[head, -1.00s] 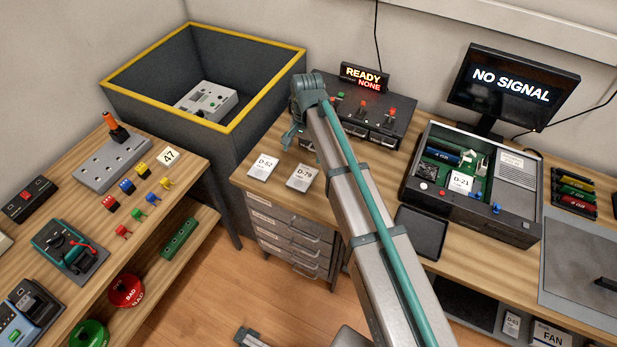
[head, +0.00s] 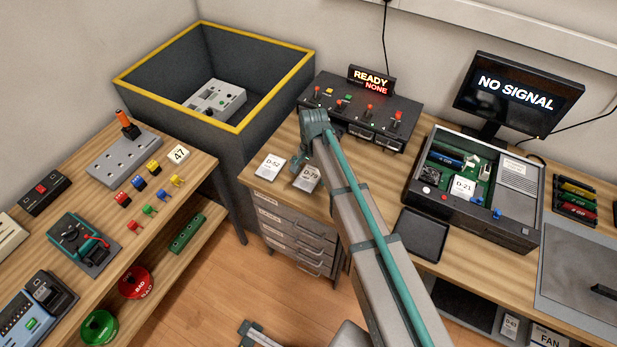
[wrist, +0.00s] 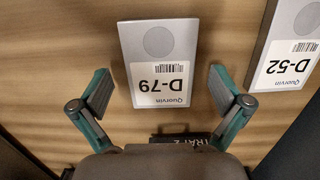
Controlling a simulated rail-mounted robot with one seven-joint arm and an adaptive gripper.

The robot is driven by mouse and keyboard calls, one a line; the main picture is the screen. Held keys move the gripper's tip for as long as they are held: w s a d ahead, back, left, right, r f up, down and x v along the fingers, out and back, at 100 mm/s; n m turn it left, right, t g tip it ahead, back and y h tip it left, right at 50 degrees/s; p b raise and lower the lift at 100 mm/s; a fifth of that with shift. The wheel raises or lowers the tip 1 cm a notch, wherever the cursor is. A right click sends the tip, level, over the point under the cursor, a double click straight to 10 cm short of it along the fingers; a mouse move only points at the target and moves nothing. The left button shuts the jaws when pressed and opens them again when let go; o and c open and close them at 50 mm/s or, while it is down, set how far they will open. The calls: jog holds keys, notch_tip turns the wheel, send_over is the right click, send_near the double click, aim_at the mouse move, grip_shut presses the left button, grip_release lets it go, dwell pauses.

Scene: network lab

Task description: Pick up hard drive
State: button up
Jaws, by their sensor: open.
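Two flat grey-white hard drives lie on the wooden bench top above the drawers. The drive D-79 (head: 306,178) is nearer my arm, and the drive D-52 (head: 270,166) lies to its left. In the wrist view, D-79 (wrist: 160,62) sits between the spread fingers of my gripper (wrist: 161,92), with a gap on both sides. D-52 (wrist: 288,50) is at the right edge there. In the head view my gripper (head: 299,164) is just above D-79 and partly hides it. My gripper is open and empty. A third drive, D-21 (head: 462,186), sits in the open computer case.
The open computer case (head: 520,232) and a dark empty tray (head: 421,235) are to the right. A dock panel (head: 340,124) with a READY / NONE display (head: 371,80) stands behind. A tall yellow-rimmed bin (head: 150,108) is at the left back. Bare wood surrounds the drives.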

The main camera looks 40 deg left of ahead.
jog(key=c, duration=1.5)
jog(key=shift+r, duration=0.2)
